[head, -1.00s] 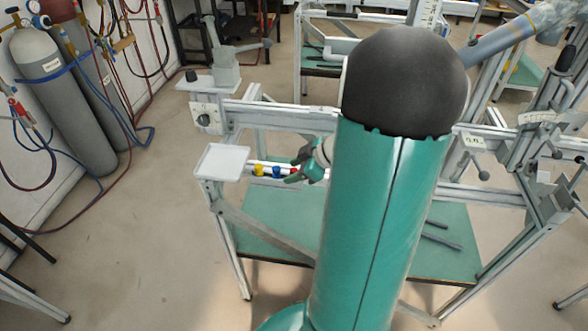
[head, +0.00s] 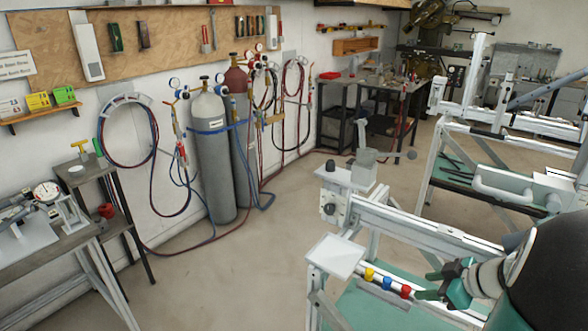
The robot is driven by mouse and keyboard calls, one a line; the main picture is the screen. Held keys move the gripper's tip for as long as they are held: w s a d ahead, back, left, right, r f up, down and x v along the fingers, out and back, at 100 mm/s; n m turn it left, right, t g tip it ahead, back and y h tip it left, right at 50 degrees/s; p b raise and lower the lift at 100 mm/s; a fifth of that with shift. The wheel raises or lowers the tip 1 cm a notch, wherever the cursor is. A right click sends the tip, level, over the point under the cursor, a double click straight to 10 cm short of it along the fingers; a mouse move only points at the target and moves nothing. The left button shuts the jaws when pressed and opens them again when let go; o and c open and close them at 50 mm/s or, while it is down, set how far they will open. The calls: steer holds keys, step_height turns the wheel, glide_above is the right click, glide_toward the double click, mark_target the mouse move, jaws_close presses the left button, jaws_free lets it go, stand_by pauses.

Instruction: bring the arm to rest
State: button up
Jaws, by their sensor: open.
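My gripper (head: 429,285) shows in the head view at the lower right, at the end of my green and black arm. Its dark green fingers point left and stand apart, with nothing seen between them. It is close to the right of a red piece (head: 405,291) on the frame jig's rail. A blue piece (head: 387,283) and a yellow piece (head: 369,274) sit further left in the same row. I cannot tell whether the fingers touch the rail. Much of my arm is cut off by the picture's right edge.
A white tray (head: 335,256) is at the jig's left end, beside the row. The jig's upper beam (head: 425,230) runs behind my gripper. Gas cylinders (head: 212,155) stand by the wall. A workbench (head: 45,245) is at left. The floor between is clear.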

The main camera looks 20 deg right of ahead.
steer(key=w+a+r+m+g, duration=0.1)
steer(key=a+r+g, duration=0.15)
steer(key=a, duration=0.55)
steer(key=a+r+m+g, duration=0.1)
steer(key=a+r, duration=0.3)
steer(key=a, duration=0.5)
steer(key=s+a+r+m+h, duration=0.1)
steer(key=s+a+r+m, duration=0.1)
steer(key=a, duration=0.4)
steer(key=s+a+r+m+h, duration=0.2)
steer(key=s+a+r, duration=0.1)
steer(key=s+a, duration=0.2)
steer(key=shift+a+r+m+t, duration=0.3)
steer(key=shift+a+r+t, duration=0.15)
steer(key=shift+a, duration=0.1)
